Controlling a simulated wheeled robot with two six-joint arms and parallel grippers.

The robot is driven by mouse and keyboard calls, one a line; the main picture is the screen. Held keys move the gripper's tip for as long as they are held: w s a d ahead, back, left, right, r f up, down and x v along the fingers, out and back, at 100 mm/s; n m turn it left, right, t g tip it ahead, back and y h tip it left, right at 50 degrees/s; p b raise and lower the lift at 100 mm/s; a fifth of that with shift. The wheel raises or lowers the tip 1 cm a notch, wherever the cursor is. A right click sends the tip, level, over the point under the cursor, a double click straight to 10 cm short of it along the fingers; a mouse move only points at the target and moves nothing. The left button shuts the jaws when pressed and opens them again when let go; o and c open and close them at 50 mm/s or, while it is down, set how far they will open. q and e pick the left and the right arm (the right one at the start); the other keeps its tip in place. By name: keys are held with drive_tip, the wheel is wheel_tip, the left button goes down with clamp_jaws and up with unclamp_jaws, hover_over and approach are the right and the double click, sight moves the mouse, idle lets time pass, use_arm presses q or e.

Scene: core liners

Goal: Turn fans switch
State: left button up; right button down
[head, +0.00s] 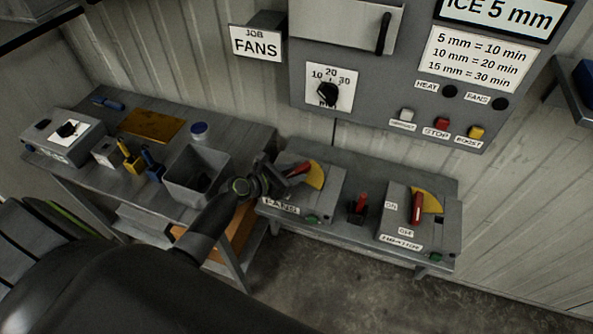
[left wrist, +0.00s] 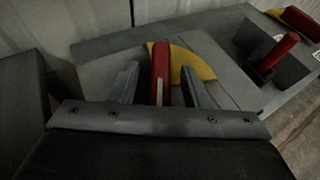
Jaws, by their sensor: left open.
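The fans switch box (head: 325,200) is grey, with a FANS label on its front, and stands at the left of the low shelf. Its red lever (head: 299,169) lies over a yellow quarter disc (head: 316,176). My left gripper (head: 285,172) is at this lever. In the left wrist view the red lever (left wrist: 160,72) stands between my two open fingers (left wrist: 158,85), with a gap visible on each side. The yellow disc (left wrist: 190,62) shows behind it. The gripper hides part of the box in the head view. My right gripper is not in view.
A second switch box (head: 450,238) with a red lever (head: 417,207) stands to the right, with a small red lever (head: 361,202) between. A grey bin (head: 196,172) sits on the left bench. The control cabinet (head: 388,100) hangs above.

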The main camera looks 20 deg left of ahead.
use_arm(q)
drive_tip(key=shift+x, duration=0.95)
clamp_jaws()
